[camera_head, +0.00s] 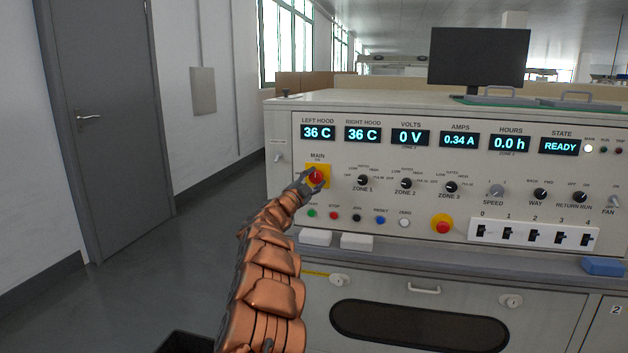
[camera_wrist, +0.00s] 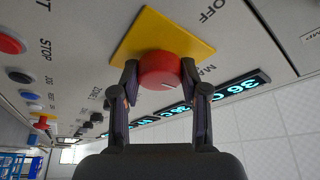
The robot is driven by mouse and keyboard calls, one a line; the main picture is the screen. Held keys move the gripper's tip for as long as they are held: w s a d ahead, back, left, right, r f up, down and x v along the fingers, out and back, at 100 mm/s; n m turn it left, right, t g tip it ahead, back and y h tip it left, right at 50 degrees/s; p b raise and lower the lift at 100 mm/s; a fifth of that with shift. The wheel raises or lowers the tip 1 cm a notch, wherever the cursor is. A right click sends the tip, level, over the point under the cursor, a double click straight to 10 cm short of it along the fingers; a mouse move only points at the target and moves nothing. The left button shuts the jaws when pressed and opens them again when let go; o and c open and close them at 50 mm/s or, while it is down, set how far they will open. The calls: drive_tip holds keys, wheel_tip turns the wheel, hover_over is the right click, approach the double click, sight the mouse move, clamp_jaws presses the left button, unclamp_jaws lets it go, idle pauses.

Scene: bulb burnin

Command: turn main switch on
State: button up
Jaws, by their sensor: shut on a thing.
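The main switch (camera_head: 316,178) is a red round knob on a yellow square plate, at the left of the grey control panel under the label MAIN. In the wrist view the red knob (camera_wrist: 160,70) sits between the two fingers of my gripper (camera_wrist: 160,82), with the yellow plate (camera_wrist: 150,30) behind it. My gripper (camera_head: 308,184) is shut on the knob in the head view, and its fingers hide part of it. A white mark shows on the knob's face. The displays (camera_head: 410,136) are lit, and the state display (camera_head: 558,146) reads READY.
Zone knobs (camera_head: 406,183) and a row of push buttons (camera_head: 357,218) are right of and below the switch. A red emergency button (camera_head: 442,226) on yellow and several black toggles (camera_head: 532,236) are farther right. A ledge (camera_head: 450,264) runs below. Open floor (camera_head: 150,240) lies left.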

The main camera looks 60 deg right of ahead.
drive_tip(key=o, duration=1.1)
drive_tip(key=shift+o, duration=0.2)
drive_tip(key=shift+a, duration=0.15)
drive_tip(key=shift+a+f, duration=0.25)
drive_tip(key=shift+a, duration=0.25)
drive_tip(key=v, duration=1)
drive_tip(key=shift+a, duration=0.35)
